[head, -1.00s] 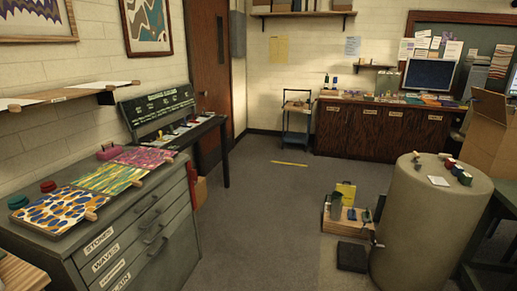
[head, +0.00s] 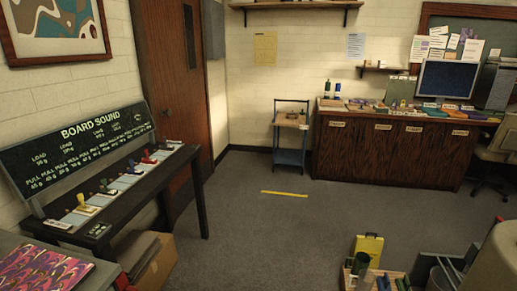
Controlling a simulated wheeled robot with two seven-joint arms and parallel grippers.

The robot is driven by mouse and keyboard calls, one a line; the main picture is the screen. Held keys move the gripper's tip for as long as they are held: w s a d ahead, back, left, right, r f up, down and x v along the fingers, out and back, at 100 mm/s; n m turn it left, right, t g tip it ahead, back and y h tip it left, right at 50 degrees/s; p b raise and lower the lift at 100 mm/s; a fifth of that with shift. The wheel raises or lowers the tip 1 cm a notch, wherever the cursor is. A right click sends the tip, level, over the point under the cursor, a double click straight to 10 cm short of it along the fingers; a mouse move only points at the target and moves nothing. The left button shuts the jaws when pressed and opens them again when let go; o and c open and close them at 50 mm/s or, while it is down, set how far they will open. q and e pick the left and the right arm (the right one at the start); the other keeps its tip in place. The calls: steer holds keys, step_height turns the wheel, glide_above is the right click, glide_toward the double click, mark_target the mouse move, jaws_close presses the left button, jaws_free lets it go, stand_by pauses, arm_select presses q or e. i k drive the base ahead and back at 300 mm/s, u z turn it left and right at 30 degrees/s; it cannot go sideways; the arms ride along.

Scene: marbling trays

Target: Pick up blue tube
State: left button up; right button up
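I cannot single out a blue tube for sure. A blue-grey cylinder (head: 361,264) stands in a low wooden carrier at the bottom right, and small blue and green pieces (head: 383,283) beside it are cut by the picture's lower edge. Several small coloured items stand in a row on the dark table at the left, among them a yellow one (head: 82,203) and a green one (head: 104,187); they are too small to identify. Neither of my grippers shows in the head view.
A sloped "BOARD SOUND" sign (head: 90,145) stands behind the row on the dark side table (head: 150,200). A blue trolley (head: 290,150) and a long brown cabinet (head: 385,150) line the back wall. Grey floor (head: 270,240) is open in the middle. A round pale drum (head: 500,265) is at the lower right.

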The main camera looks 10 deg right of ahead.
mark_target(338, 86)
steer(key=z, duration=0.2)
steer(key=i, duration=2.35)
steer(key=z, duration=0.5)
steer(key=i, duration=2.7)
steer(key=z, duration=0.4)
